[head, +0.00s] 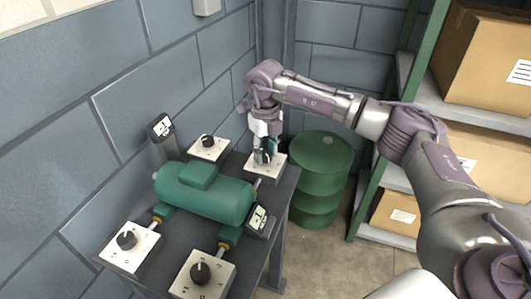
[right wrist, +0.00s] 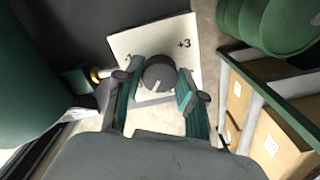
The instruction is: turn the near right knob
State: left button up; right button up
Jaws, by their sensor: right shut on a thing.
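A dark knob (head: 200,272) on a white plate is at the near right of the table in the head view. My right gripper (head: 264,158) is not at it; it points down over the far right plate (head: 280,168). In the right wrist view, my right gripper (right wrist: 158,92) has its green-padded fingers on either side of a dark grey round knob (right wrist: 159,72) and is shut on it. A pale pointer line on this knob points down in that picture. Its white plate (right wrist: 160,38) carries a "+3" mark. My left gripper is out of view.
A green tank (head: 205,190) lies mid-table. Other knobs stand at near left (head: 127,240) and far left (head: 208,141). Small displays (head: 160,127) (head: 259,220) stand beside the tank. A green drum (head: 322,165) and shelves with boxes (head: 485,60) are at right.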

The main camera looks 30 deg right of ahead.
jog(key=n+b, duration=0.1)
jog(key=n, duration=0.3)
jog(key=shift+n, duration=0.3)
jog(key=n+b, duration=0.1)
jog(key=n, duration=0.2)
jog(key=shift+n, duration=0.3)
jog(key=n, duration=0.4)
jog(key=shift+n+b, duration=0.3)
jog(key=shift+b, duration=0.05)
jog(key=n, duration=0.3)
jog(key=shift+n, duration=0.3)
jog(key=n+b, duration=0.1)
jog(key=n, duration=0.7)
jog(key=shift+r, duration=0.1)
jog(key=n, duration=0.3)
jog(key=shift+n+b, duration=0.3)
jog(key=shift+n, duration=1.9)
